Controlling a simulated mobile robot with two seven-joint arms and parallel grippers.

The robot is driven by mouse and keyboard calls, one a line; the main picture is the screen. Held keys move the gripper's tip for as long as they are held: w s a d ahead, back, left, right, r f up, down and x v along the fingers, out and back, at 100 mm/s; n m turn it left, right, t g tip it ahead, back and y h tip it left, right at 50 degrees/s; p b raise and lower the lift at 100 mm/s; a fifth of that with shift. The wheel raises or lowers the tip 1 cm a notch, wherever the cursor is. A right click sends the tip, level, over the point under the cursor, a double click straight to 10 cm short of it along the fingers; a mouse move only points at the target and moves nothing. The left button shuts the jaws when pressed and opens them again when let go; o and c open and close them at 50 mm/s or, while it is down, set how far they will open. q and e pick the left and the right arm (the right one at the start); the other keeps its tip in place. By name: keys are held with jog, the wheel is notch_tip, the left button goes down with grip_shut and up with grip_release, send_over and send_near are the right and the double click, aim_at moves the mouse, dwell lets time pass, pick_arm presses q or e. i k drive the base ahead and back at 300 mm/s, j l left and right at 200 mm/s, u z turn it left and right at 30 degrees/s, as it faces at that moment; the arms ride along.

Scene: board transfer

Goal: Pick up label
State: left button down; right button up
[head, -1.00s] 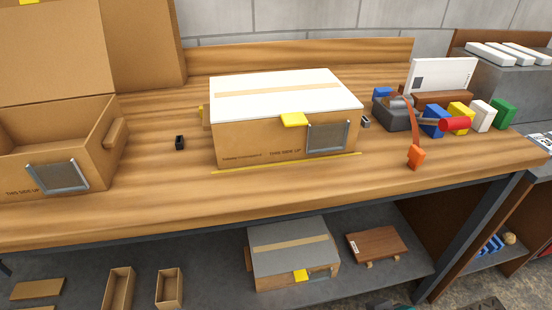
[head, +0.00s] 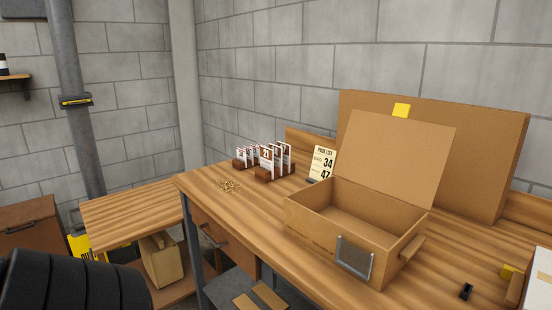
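White labels with red and black print (head: 267,160) stand upright in small brown wooden holders on the workbench, left of the open box. The front one seems to read 21; the others are too small to read surely. A cream pick list card (head: 322,164) showing 34 and 47 stands behind the box's left corner. Neither of my grippers is in view. A dark ribbed part at the lower left looks like my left arm.
An open cardboard box (head: 312,227) with a metal label frame (head: 354,258) stands on the bench (head: 237,207). Brass-coloured small pieces (head: 229,186) lie near the left edge. A lower wooden surface (head: 135,215) is further left.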

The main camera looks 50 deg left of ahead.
aim_at(250, 154)
jog(key=u, duration=1.9)
jog(key=z, duration=2.15)
jog(key=u, duration=2.1)
jog(key=i+j, duration=0.1)
jog(key=k+j+u, duration=0.05)
